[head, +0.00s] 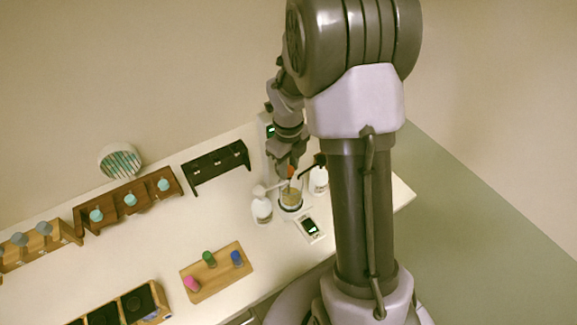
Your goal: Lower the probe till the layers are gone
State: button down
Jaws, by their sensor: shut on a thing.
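My gripper (289,160) points down over the back right of the white table. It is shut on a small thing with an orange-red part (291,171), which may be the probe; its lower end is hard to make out. A glass beaker (291,200) with yellowish-tan contents stands directly below. I cannot tell whether the held thing reaches into the liquid, and separate layers are too small to tell apart. A grey upright device (268,148) with a green-lit display stands just behind the beaker, partly hidden by my arm.
White bottles stand close on the left (261,209) and right (319,182) of the beaker. A small display unit (310,229) lies in front. A black rack (217,167), a brown bottle rack (148,204) and a wooden board (214,283) with coloured pieces are left. Bare table lies between.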

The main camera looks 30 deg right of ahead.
jog(key=shift+s+f, duration=0.1)
jog(key=shift+s, duration=0.05)
jog(key=c, duration=1.1)
grip_release()
